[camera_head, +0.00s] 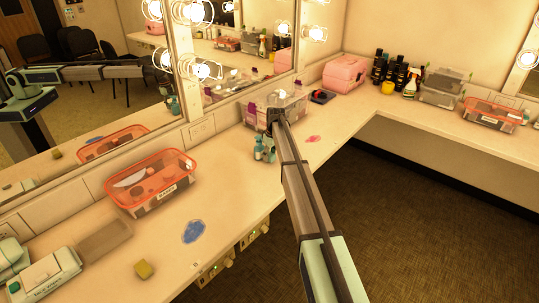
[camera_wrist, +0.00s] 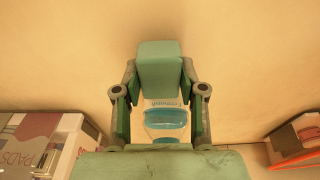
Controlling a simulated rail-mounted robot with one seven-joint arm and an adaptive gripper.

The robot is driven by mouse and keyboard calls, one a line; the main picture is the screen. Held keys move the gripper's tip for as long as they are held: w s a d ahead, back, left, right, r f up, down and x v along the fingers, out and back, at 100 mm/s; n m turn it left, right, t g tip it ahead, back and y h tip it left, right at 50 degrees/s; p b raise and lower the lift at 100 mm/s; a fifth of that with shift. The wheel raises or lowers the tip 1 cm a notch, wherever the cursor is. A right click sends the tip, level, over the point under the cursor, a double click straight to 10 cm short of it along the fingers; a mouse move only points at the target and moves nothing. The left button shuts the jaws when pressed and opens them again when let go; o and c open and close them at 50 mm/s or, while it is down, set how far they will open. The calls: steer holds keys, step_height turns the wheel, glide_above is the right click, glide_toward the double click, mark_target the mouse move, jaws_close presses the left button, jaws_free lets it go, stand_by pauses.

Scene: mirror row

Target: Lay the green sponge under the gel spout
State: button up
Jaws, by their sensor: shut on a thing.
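My gripper (camera_head: 276,114) is over the counter near the mirror, at the far end of my arm. In the wrist view my gripper (camera_wrist: 160,72) is shut on a green block, the green sponge (camera_wrist: 160,62), held between its fingertips. In the head view the sponge is hidden by the arm. A small group of teal bottles (camera_head: 264,149) stands on the counter just left of my arm; I cannot make out a spout clearly. A clear bottle with blue contents (camera_wrist: 165,118) shows between the fingers, beyond the palm.
A clear bin (camera_head: 291,104) stands behind my gripper. An orange-rimmed tub (camera_head: 151,203), a blue patch (camera_head: 193,231) and an olive-yellow block (camera_head: 143,269) are to the left. A pink patch (camera_head: 313,139) lies right of my arm. A box marked PADS (camera_wrist: 45,150) is at lower left.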

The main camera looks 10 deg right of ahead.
mark_target(272, 155)
steer(key=o, duration=0.8)
steer(key=shift+o, duration=0.2)
steer(key=shift+r, duration=0.6)
step_height(272, 155, up, 12)
steer(key=s+d+b, duration=0.1)
steer(key=b, duration=0.1)
steer(key=shift+s, duration=0.15)
